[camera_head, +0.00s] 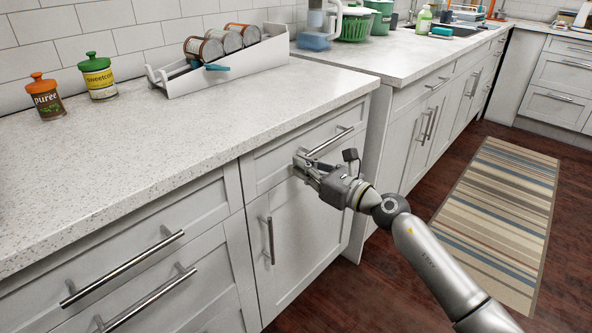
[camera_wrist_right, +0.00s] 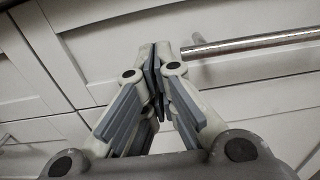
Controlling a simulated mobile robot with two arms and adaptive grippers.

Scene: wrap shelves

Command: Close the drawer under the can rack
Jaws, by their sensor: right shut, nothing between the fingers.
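The white can rack (camera_head: 225,66) stands on the counter against the wall, with several cans (camera_head: 221,42) lying in it. Below it is a white drawer (camera_head: 272,165) with a silver bar handle (camera_head: 331,142); its front looks about level with the cabinet. My right gripper (camera_head: 301,165) is shut and empty at the drawer front, by the left end of the handle. In the right wrist view its fingers (camera_wrist_right: 157,80) are together beside the handle (camera_wrist_right: 255,42). I cannot tell whether the fingertips touch the drawer. My left gripper is not in view.
A cabinet door (camera_head: 300,235) with an upright handle is under the drawer. More drawers with long handles (camera_head: 125,268) are at the left. Two labelled jars, orange-lidded (camera_head: 46,98) and green-lidded (camera_head: 98,78), stand on the counter (camera_head: 150,135). A striped rug (camera_head: 497,215) lies on the floor at right.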

